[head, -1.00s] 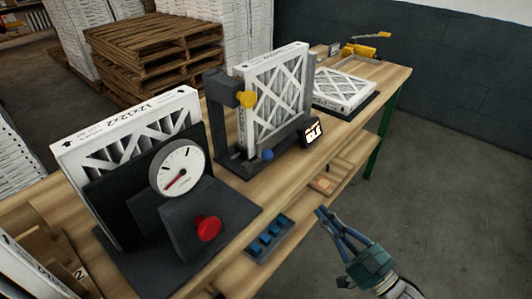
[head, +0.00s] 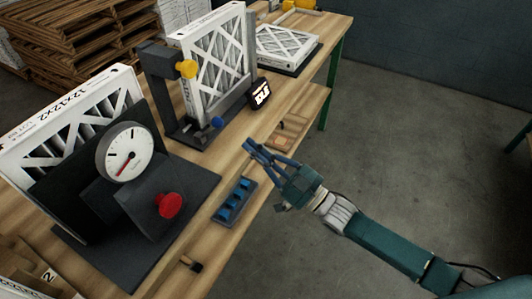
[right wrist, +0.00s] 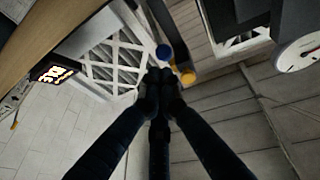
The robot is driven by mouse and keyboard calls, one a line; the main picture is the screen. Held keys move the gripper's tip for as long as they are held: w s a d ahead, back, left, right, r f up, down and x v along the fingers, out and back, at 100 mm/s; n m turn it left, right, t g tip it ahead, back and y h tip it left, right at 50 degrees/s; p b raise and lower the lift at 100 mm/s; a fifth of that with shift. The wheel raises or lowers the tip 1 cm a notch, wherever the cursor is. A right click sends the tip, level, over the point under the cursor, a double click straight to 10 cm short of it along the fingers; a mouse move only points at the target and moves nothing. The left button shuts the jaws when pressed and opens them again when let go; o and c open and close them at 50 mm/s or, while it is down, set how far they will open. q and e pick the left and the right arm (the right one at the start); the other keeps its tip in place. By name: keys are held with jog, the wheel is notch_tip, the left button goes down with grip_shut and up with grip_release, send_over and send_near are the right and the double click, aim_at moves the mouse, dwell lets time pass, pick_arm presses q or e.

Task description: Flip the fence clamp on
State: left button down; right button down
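A dark fixture (head: 179,128) on the bench holds an upright white filter (head: 215,62). It carries a yellow knob (head: 186,68) on its upright post and a blue ball-ended handle (head: 217,123) low in front. A yellow lever device (head: 298,4) is cut off at the top of the head view. I cannot tell which of these is the fence clamp. My right gripper (head: 250,147) is in front of the bench, right of and below the blue ball, apart from it. In the right wrist view its fingertips (right wrist: 158,82) meet, empty, with the blue ball (right wrist: 164,51) beyond. My left gripper is out of view.
A gauge (head: 125,152) and red knob (head: 169,204) stand on the near bench. A lit display (head: 261,93) sits beside the fixture. A blue-slotted tray (head: 234,202) lies on the lower shelf. Another filter (head: 286,42) lies flat farther back.

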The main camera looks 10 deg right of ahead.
aim_at(209, 130)
jog(key=p+x, duration=0.1)
jog(key=x, duration=0.6)
jog(key=shift+p, duration=0.35)
jog(key=shift+r, duration=0.1)
